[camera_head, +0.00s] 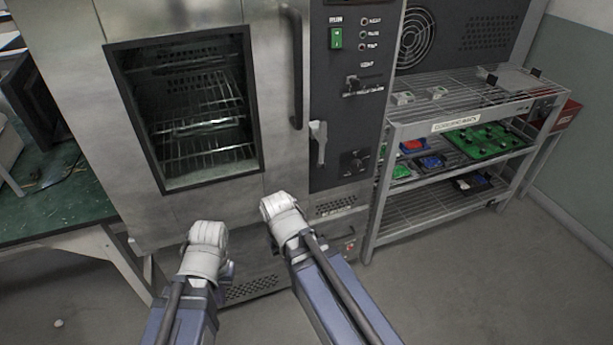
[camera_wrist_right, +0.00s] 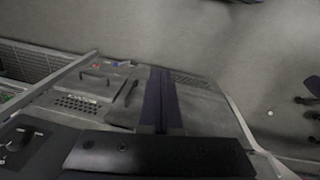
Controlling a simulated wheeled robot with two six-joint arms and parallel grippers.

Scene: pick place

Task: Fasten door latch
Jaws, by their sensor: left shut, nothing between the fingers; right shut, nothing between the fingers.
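The oven's steel door (camera_head: 150,215) stands flat against the front, with a dark-framed window. A grey latch lever (camera_head: 318,143) hangs upright at the door's right edge, beside the black control panel. A long dark vertical handle (camera_head: 292,66) is above it. My left gripper (camera_head: 208,236) is a pale block in front of the door's lower part, shut and empty. My right gripper (camera_head: 277,204) is below and left of the latch, apart from it in the picture, shut and empty. Finger detail is hard to make out. I cannot pick out the latch in the right wrist view.
A wire rack (camera_head: 455,120) with trays of coloured parts stands right of the oven. A green-topped bench (camera_head: 60,200) is at the left. Control knobs (camera_head: 355,160) sit right of the latch. Bare floor (camera_head: 460,290) lies in front.

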